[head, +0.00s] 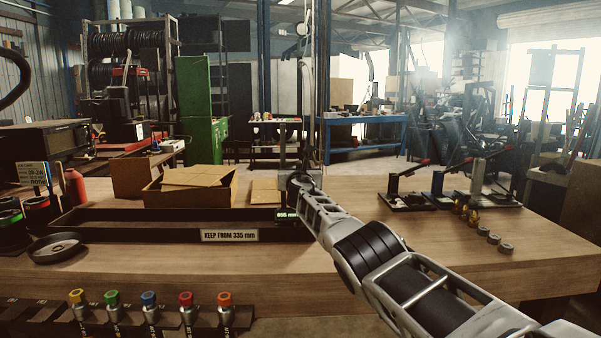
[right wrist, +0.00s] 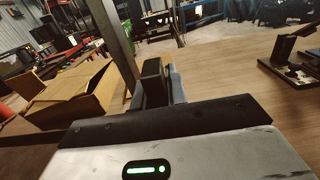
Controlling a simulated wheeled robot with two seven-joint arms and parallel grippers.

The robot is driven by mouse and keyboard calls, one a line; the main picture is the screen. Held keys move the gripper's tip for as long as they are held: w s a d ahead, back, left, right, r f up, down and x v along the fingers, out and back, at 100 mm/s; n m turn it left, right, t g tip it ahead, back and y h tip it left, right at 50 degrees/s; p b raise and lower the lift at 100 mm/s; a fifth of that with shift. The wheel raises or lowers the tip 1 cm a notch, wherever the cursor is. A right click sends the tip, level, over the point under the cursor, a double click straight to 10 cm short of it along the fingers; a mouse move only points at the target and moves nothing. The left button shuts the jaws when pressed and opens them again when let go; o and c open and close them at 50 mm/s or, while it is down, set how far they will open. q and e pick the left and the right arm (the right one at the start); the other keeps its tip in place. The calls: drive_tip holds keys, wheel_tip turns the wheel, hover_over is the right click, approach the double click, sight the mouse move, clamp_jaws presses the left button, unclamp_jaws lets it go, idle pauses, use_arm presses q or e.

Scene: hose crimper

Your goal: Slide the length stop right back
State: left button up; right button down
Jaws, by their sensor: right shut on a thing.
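The long dark measuring trough (head: 130,229) lies along the bench, with a label reading "KEEP FROM 335 mm" on its front. At its right end a small lit readout, seemingly "655", marks the length stop (head: 287,214); my right arm hides most of the stop. My right gripper (head: 297,184) is at that end, shut on the stop; its fingertips are hard to make out in the head view. In the right wrist view a dark upright block (right wrist: 153,78) stands at the gripper (right wrist: 160,92). My left gripper is not in view.
An open cardboard box (head: 190,188) stands behind the trough; it also shows in the right wrist view (right wrist: 75,97). A round dish (head: 55,248) sits by the trough's left end. Lever tools (head: 405,200) and several small metal pieces stand at right. Several coloured-capped fittings line the front.

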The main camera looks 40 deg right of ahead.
drive_tip(key=c, duration=1.5)
unclamp_jaws()
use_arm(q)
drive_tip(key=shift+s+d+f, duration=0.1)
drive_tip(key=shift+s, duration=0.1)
use_arm(e)
drive_tip(key=shift+o, duration=0.5)
drive_tip(key=shift+a, duration=0.15)
use_arm(q)
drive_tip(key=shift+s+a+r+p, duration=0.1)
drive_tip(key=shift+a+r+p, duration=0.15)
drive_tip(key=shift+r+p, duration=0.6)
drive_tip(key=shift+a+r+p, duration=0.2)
drive_tip(key=shift+p, duration=1.15)
use_arm(e)
drive_tip(key=v, duration=1.6)
